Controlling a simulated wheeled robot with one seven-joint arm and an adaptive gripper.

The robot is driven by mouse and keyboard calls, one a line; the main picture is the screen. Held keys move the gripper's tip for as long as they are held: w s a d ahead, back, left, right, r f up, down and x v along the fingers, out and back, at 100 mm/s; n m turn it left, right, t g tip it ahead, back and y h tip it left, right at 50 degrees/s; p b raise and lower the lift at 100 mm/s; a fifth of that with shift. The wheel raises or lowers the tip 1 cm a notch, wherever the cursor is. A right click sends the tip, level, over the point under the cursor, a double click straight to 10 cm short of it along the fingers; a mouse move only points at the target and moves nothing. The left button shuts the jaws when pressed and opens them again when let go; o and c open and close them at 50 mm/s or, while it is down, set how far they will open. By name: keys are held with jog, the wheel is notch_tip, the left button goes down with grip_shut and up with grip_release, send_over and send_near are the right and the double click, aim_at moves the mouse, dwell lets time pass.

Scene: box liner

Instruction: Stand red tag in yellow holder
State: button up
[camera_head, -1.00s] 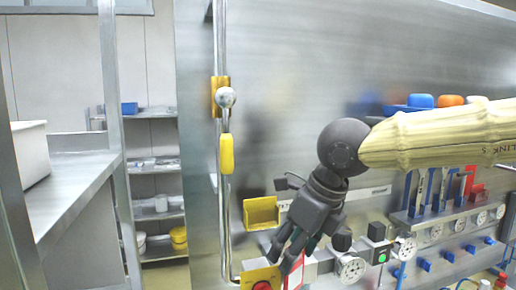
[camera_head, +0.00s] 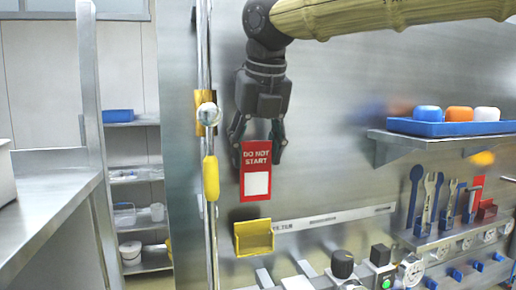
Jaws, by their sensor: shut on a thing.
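The red tag (camera_head: 257,160), marked "DO NOT START" with a white patch below, hangs upright from my gripper (camera_head: 258,148), its face towards the camera. My gripper points down and is shut on the tag's upper part. The yellow holder (camera_head: 254,237) is a shallow open-topped pocket on the steel panel, and it looks empty. The tag is above the holder and almost in line with it, with a visible gap between them. I cannot tell how far the tag is from the panel in depth.
A vertical pipe with a yellow handle (camera_head: 211,178) runs left of the holder. Black knobs and a green button (camera_head: 386,283) are below right. A shelf with a blue tray (camera_head: 450,128) and hanging tools are at right. The panel between is clear.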

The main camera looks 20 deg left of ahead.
aim_at(255, 189)
jog(key=shift+a+f+b, duration=0.2)
jog(key=shift+f+b, duration=0.45)
jog(key=shift+f, duration=0.15)
jog(key=shift+d+f+b, duration=0.1)
jog(key=shift+f+b, duration=1.2)
jog(key=shift+f, duration=0.2)
jog(key=shift+f+b, duration=1.1)
jog(key=shift+f, duration=1.35)
jog(key=o, duration=1)
jog(key=v, duration=1.2)
